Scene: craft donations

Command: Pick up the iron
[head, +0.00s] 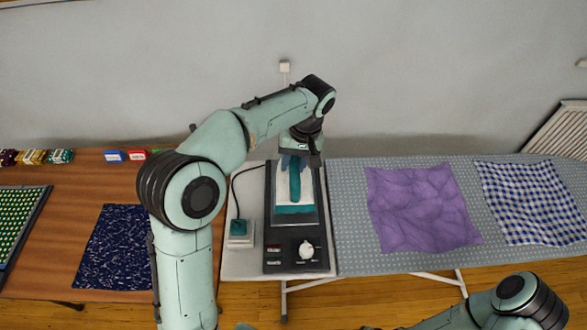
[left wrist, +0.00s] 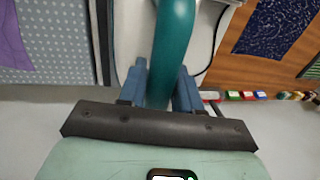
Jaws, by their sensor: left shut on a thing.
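The iron (head: 295,184) has a teal handle and a white and teal body. It is over the black base unit (head: 273,252) on the ironing board; I cannot tell whether it rests there or is lifted. My left gripper (head: 293,158) is shut on the iron's handle from above and partly hides it. In the left wrist view the teal handle (left wrist: 171,45) runs between the blue fingers of my left gripper (left wrist: 162,85). Part of my right arm shows at the lower right of the head view, but its gripper is out of view.
A purple crumpled cloth (head: 420,212) and a blue checked cloth (head: 530,203) lie on the dotted ironing board (head: 350,240). A small teal-topped white item (head: 240,236) and a black cord are left of the base. The wooden table (head: 60,237) holds dark blue cloth (head: 115,250).

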